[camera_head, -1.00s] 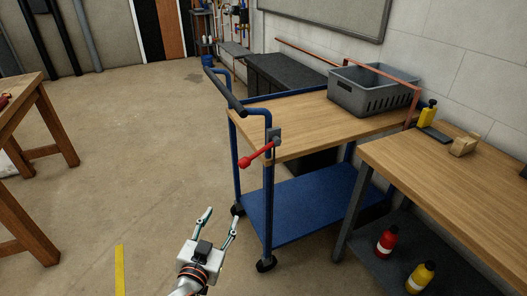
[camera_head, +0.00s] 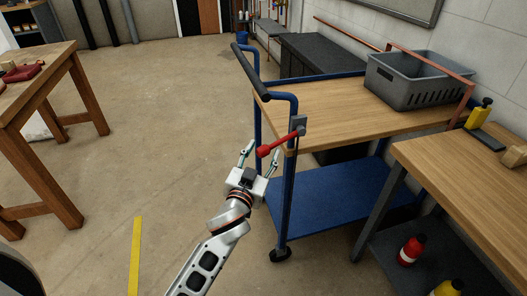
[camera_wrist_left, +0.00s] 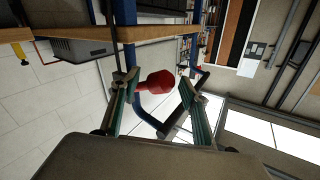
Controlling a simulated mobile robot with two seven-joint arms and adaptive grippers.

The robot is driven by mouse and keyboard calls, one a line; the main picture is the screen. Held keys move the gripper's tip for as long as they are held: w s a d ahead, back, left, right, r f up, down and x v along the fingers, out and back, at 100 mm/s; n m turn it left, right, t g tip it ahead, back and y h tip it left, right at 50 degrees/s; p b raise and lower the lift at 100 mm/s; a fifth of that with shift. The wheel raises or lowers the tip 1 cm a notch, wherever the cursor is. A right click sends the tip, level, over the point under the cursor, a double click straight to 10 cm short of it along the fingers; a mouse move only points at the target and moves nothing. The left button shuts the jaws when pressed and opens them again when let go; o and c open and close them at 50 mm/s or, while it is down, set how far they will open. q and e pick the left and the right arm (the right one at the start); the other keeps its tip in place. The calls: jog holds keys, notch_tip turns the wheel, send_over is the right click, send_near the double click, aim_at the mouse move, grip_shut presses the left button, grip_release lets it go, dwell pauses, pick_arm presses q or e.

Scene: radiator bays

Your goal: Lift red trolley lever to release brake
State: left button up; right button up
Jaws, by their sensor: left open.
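The red lever (camera_head: 277,146) sticks out to the left from a grey bracket (camera_head: 298,125) on the near corner post of the blue trolley (camera_head: 287,205). It slopes down toward its knobbed end. My left gripper (camera_head: 260,155) is open, just below and around the lever's end in the head view. In the left wrist view the red knob (camera_wrist_left: 160,82) lies between the two spread fingers of my left gripper (camera_wrist_left: 158,92). I cannot tell whether either finger touches it. My right gripper is in neither view.
A grey crate (camera_head: 413,88) stands on the trolley's wooden top (camera_head: 330,112). A wooden bench (camera_head: 465,165) with bottles beneath stands close at right. Another wooden table (camera_head: 40,90) is at left.

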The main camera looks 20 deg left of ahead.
pick_arm(q)
jog(key=shift+w, duration=0.45)
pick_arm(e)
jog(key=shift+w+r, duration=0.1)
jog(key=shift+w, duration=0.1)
pick_arm(q)
jog(key=shift+c, duration=0.5)
grip_shut()
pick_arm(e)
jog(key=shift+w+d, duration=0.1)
pick_arm(q)
jog(key=shift+r, duration=0.15)
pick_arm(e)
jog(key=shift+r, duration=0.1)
